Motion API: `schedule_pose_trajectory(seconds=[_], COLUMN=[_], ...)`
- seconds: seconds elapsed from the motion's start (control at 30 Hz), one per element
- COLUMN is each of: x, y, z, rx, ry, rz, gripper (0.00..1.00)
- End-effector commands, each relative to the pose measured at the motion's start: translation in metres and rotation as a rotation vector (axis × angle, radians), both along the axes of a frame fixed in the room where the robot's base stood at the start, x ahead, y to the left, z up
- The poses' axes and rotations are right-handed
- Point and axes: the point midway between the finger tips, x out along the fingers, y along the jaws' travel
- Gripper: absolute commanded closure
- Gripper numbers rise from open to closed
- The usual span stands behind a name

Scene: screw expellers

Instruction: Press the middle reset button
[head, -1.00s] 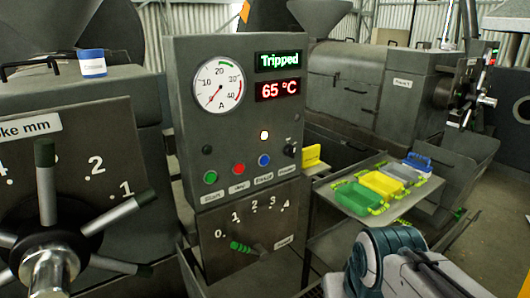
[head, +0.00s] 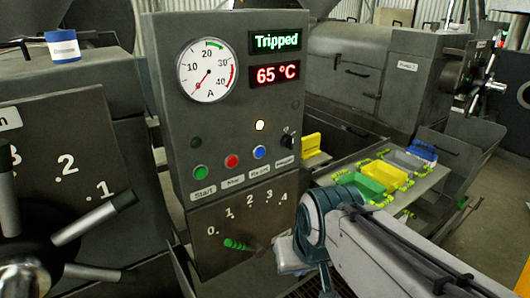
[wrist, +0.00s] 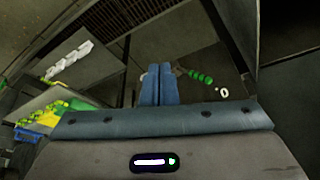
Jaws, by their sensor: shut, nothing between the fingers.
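The grey control panel (head: 215,60) stands upright, with a row of buttons below its gauge. The blue button (head: 259,152), labelled Reset, sits right of the red button (head: 231,161) and the green button (head: 200,172). The display (head: 276,40) reads "Tripped". My gripper (wrist: 159,85) is shut and empty, with its two blue fingers together in the wrist view. The green-handled lever (wrist: 198,77) lies just beyond and right of the fingers there. The buttons are not visible in the wrist view. In the head view my arm reaches in from the lower right, below the blue button.
A tray (head: 432,182) with green, yellow, grey and blue bins stands right of the panel, close behind my arm. A handwheel with thick spokes (head: 95,217) juts out at the left. A dark knob (head: 287,141) sits right of the blue button.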

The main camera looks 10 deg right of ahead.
Motion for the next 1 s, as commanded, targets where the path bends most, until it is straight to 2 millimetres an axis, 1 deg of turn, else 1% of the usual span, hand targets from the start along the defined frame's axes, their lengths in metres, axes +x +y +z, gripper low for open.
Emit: schedule_pose_trajectory(seconds=[0.07, 0.17, 0.27, 0.3, 0.4, 0.5, 0.6, 0.73, 0.83, 1.0], x=[0.014, 0.043, 0.078, 0.092, 0.123, 0.148, 0.164, 0.176, 0.18, 0.18], y=[0.0, -0.002, -0.007, -0.01, -0.019, -0.029, -0.037, -0.043, -0.044, -0.045], z=[0.003, 0.019, 0.042, 0.053, 0.08, 0.105, 0.126, 0.144, 0.151, 0.154], rx=[0.047, 0.154, 0.299, 0.362, 0.514, 0.649, 0.755, 0.84, 0.869, 0.875], ry=[-0.017, -0.052, -0.093, -0.109, -0.142, -0.166, -0.182, -0.191, -0.193, -0.192], rz=[-0.067, -0.213, -0.393, -0.466, -0.626, -0.753, -0.843, -0.909, -0.929, -0.933], gripper=[1.0, 1.0, 1.0, 1.0, 1.0, 1.0, 1.0, 1.0, 1.0, 1.0])
